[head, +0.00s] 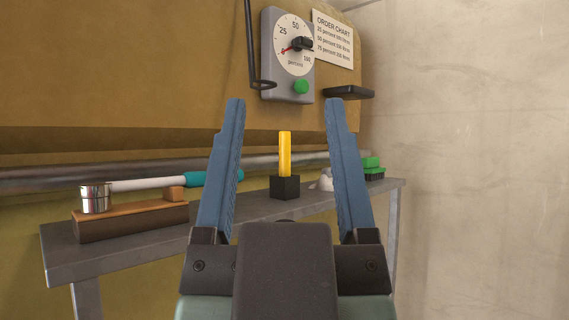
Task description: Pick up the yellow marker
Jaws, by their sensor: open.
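The marker's lower end is hidden in the black block. How far the fingertips are from the marker in depth is hard to tell.
The narrow grey shelf (75,268) also bears a wooden block (130,220), a metal cup (95,198), a teal-and-white tool (150,183) and a green item (372,162). Behind are a pipe (60,176) and a gauge box (290,55). A small dark ledge (348,92) juts out at right.

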